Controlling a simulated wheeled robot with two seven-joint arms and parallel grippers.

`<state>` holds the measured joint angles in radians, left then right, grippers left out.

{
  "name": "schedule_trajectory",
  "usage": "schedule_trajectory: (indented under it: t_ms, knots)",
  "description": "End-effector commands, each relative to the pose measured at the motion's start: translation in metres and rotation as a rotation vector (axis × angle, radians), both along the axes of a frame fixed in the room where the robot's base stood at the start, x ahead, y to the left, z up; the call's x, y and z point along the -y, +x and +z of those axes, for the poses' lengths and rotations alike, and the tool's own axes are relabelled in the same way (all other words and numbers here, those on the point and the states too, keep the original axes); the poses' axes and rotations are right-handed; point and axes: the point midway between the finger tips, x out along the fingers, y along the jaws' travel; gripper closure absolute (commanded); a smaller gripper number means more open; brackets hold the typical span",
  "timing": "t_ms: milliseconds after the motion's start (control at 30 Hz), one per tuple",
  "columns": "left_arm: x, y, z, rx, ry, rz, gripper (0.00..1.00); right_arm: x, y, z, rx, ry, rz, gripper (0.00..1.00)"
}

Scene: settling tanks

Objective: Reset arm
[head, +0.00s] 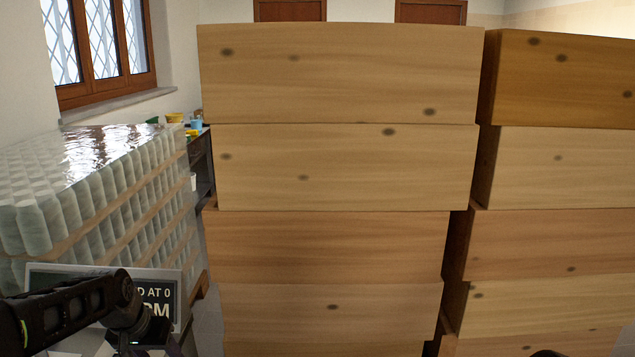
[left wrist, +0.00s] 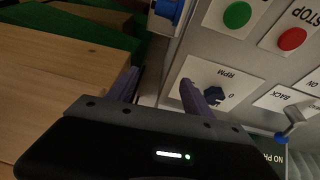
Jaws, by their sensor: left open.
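My left arm comes in at the lower left of the head view, and its gripper is mostly cut off by the bottom edge there. In the left wrist view my left gripper (left wrist: 160,84) is open, with two purple fingers apart and nothing between them. My right gripper is not in view.
The grey control panel (left wrist: 200,47) carries a green button (left wrist: 237,14), a red button (left wrist: 291,38) and a small lever (left wrist: 292,113). Stacked wooden boxes (head: 330,240) fill the middle and right. Wrapped bottles (head: 90,195) stand left, behind an RPM sign (head: 157,292).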

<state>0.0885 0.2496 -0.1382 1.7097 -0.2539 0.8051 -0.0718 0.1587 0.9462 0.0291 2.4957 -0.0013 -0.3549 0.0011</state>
Motion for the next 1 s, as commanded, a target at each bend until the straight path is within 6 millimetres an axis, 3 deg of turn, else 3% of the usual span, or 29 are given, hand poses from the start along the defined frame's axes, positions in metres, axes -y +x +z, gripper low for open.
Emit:
schedule_trajectory:
  t_ms: [133, 267, 367, 400, 533, 700, 800, 900, 1000]
  knots:
    - [0.043, 0.012, -0.055, 0.064, -0.058, -0.009, 0.41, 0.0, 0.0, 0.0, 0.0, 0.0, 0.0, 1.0]
    - [0.099, 0.0, -0.128, 0.096, -0.136, -0.005, 0.41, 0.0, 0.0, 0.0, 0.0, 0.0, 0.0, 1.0]
    - [0.145, -0.033, -0.189, 0.091, -0.199, 0.015, 0.41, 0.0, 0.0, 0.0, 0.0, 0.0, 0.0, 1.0]
    - [0.162, -0.051, -0.212, 0.078, -0.221, 0.024, 0.41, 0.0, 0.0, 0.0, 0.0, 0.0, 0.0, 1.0]
    - [0.209, -0.126, -0.27, 0.004, -0.277, 0.051, 0.41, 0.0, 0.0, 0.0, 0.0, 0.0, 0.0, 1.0]
    - [0.247, -0.224, -0.31, -0.15, -0.317, 0.052, 0.41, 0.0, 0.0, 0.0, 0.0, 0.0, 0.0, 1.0]
    - [0.26, -0.262, -0.32, -0.231, -0.333, 0.037, 0.41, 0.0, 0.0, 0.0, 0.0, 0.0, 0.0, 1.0]
    - [0.267, -0.281, -0.326, -0.274, -0.341, 0.028, 0.41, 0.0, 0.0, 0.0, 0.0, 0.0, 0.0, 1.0]
    - [0.269, -0.286, -0.329, -0.287, -0.343, 0.028, 0.41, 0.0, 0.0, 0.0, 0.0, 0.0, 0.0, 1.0]
